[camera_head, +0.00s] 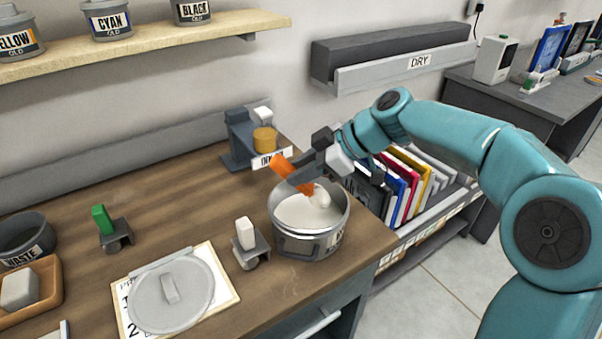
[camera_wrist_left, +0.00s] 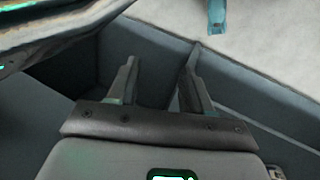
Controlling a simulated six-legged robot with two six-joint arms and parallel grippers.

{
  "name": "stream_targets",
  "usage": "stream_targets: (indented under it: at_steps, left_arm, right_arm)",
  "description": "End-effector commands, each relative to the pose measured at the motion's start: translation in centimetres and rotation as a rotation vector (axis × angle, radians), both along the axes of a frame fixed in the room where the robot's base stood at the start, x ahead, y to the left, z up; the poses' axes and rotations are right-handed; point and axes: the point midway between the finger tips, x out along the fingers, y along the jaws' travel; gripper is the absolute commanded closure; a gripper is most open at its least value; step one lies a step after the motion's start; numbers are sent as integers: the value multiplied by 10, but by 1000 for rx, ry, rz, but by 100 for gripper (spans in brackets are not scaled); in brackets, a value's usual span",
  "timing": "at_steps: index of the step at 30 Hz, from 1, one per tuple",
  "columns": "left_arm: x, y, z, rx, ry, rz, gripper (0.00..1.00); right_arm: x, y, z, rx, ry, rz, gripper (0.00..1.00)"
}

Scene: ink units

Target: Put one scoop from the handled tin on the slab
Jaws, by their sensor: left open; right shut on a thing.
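A grey metal tin (camera_head: 283,231) with a partly hidden label stands at the table's right side, holding white matter (camera_head: 298,211); I cannot make out its handle. My right gripper (camera_head: 300,178) is shut on an orange-handled scoop (camera_head: 281,167) above the tin. The scoop is tilted, and its lower end, with a white lump (camera_head: 320,196), is inside the rim. A pale grey round plate (camera_head: 150,307) with a small raised block lies on a printed sheet at the front; it may be the slab. My left gripper (camera_wrist_left: 160,55) is open and empty in the left wrist view.
Small stands with a white block (camera_head: 245,233) and a green block (camera_head: 103,219) are left of the tin. A WASTE pot (camera_head: 24,239) and a wooden tray (camera_head: 50,283) are far left. A dark device (camera_head: 240,138) with an amber part stands behind the tin.

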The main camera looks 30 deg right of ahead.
Motion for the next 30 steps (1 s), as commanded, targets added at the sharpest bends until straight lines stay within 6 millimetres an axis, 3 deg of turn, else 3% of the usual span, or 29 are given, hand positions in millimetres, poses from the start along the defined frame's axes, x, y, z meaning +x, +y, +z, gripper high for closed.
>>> stream_targets:
  at_steps: [1, 16, 30]
  left_arm:
    - [0, 0, 7, 0, 0, 0, 50]
    - [0, 0, 41, 0, 0, 0, 50]
    - [0, 0, 44, 0, 0, 0, 50]
  right_arm:
    - [0, 0, 10, 0, -2, -1, 100]
    - [0, 0, 64, 0, -2, 1, 100]
    - [0, 0, 70, -1, -1, 0, 100]
